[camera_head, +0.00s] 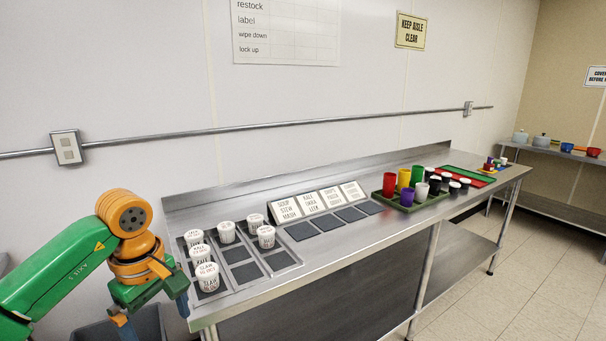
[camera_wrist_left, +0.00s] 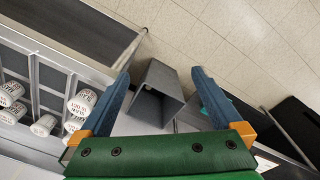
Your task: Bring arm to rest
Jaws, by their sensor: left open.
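My left arm (camera_head: 50,275), green with orange joints, comes in from the left in the head view. Its left gripper (camera_head: 153,312) hangs pointing down off the left end of the steel counter (camera_head: 230,302). In the left wrist view the two blue fingers of the left gripper (camera_wrist_left: 161,73) stand wide apart with nothing between them. A grey bin (camera_wrist_left: 158,78) shows below and beyond the fingers, on the floor. My right gripper is in neither view.
A sectioned tray (camera_head: 243,272) with several white labelled cups (camera_head: 207,277) sits at the counter's near left end, close to the gripper. A green tray (camera_head: 433,203) holds coloured cups. Floor is clear at right.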

